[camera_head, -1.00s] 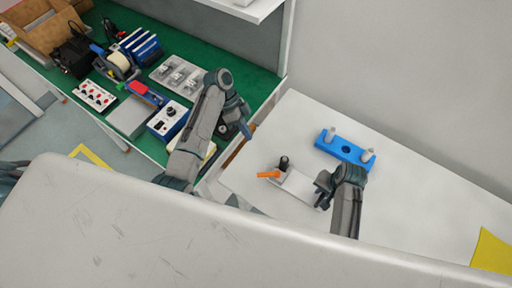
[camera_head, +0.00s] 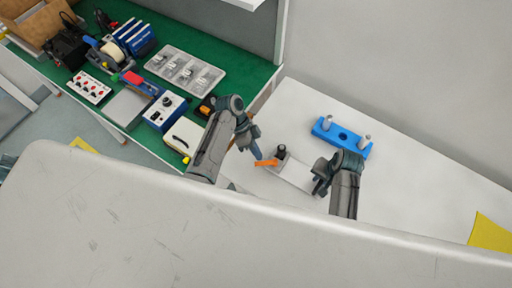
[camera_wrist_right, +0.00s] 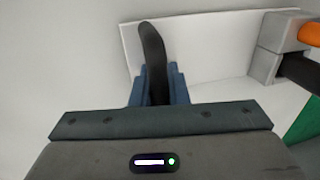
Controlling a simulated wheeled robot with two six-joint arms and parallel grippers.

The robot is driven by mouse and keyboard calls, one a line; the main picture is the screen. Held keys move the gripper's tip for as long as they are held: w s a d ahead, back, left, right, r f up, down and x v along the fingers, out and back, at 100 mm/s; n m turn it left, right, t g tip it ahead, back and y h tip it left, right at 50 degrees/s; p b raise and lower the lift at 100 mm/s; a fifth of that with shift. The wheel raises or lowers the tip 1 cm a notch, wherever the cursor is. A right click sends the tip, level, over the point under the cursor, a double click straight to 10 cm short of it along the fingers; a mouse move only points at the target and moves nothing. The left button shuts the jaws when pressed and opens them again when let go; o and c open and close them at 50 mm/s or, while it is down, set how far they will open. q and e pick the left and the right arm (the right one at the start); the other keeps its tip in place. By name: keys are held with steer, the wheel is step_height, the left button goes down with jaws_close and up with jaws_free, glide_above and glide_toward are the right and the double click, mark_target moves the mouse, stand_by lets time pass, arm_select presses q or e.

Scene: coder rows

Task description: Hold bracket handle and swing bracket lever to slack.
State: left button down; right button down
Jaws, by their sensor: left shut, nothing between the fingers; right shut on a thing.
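The bracket (camera_head: 297,176) is a pale plate on the white table, with a grey block, a black knob (camera_head: 281,150) and an orange lever (camera_head: 266,163) pointing left at its left end. The right wrist view shows the plate (camera_wrist_right: 215,45), the grey block (camera_wrist_right: 278,48) and part of the orange lever (camera_wrist_right: 311,34). My right gripper (camera_head: 322,178) is shut on the dark curved bracket handle (camera_wrist_right: 152,45), which stands up between its fingers. My left gripper (camera_head: 257,152) is shut and empty, with its fingertips close to the lever's outer end; I cannot tell if they touch.
A blue block (camera_head: 341,137) with two pale pegs sits behind the bracket. A yellow sheet (camera_head: 491,232) lies at the far right. The green bench (camera_head: 245,72) at left holds a parts tray (camera_head: 186,70), a blue-white control box (camera_head: 166,111) and several tools.

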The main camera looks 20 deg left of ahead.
mark_target(258, 164)
stand_by(0.3)
arm_select(q)
steer(key=shift+s+n+t, duration=0.2)
steer(key=shift+n+t, duration=0.2)
steer(key=shift+n, duration=0.3)
steer(key=shift+s+f+n+h, duration=0.1)
steer(key=shift+s+n+h, duration=0.05)
steer(key=shift+n+h, duration=0.2)
steer(key=shift+s+n+t, duration=0.55)
steer(key=shift+n+t, duration=0.25)
steer(key=shift+n, duration=0.25)
steer(key=shift+s+d+n, duration=0.1)
steer(key=shift+s+n, duration=0.2)
steer(key=shift+s, duration=0.2)
steer(key=shift+s+d+n+t, duration=0.1)
steer(key=shift+s+n+t, duration=0.2)
steer(key=shift+t, duration=0.1)
steer(key=s+n+t, duration=0.1)
steer(key=d+n+t, duration=0.1)
steer(key=n, duration=0.1)
steer(key=shift+s, duration=0.35)
steer(key=shift+s+d+n, duration=0.2)
steer(key=shift+n, duration=0.1)
steer(key=shift+s, duration=0.1)
